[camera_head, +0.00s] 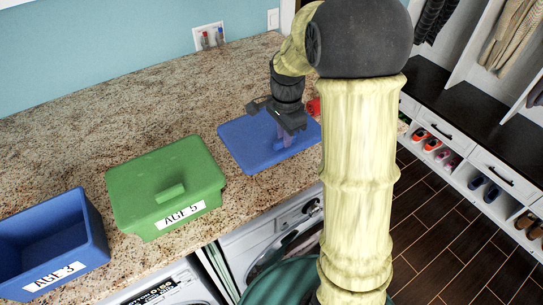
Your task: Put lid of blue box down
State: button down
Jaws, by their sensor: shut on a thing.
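The blue lid (249,146) is at the right part of the granite counter, flat and level, with its handle under my gripper. My gripper (284,137) points down and is shut on the lid's handle. I cannot tell whether the lid touches the counter or is a little above it. The blue box (92,232), labelled "AGE 3", stands open at the counter's left end. My arm hides the area right of the lid.
A green box (166,183) with its green lid on, labelled "AGE 5", stands between the blue box and the blue lid. A red object (313,106) is partly hidden behind my arm. The counter (130,105) behind the boxes is clear. Washing machines (268,240) are below its front edge.

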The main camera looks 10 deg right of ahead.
notch_tip(320, 180, down, 6)
jog(key=shift+w+p, duration=0.15)
jog(key=shift+p, duration=0.85)
jog(key=shift+f+p, duration=0.8)
jog(key=shift+f, duration=1.25)
jog(key=shift+f, duration=0.15)
jog(key=c, duration=1.4)
grip_release()
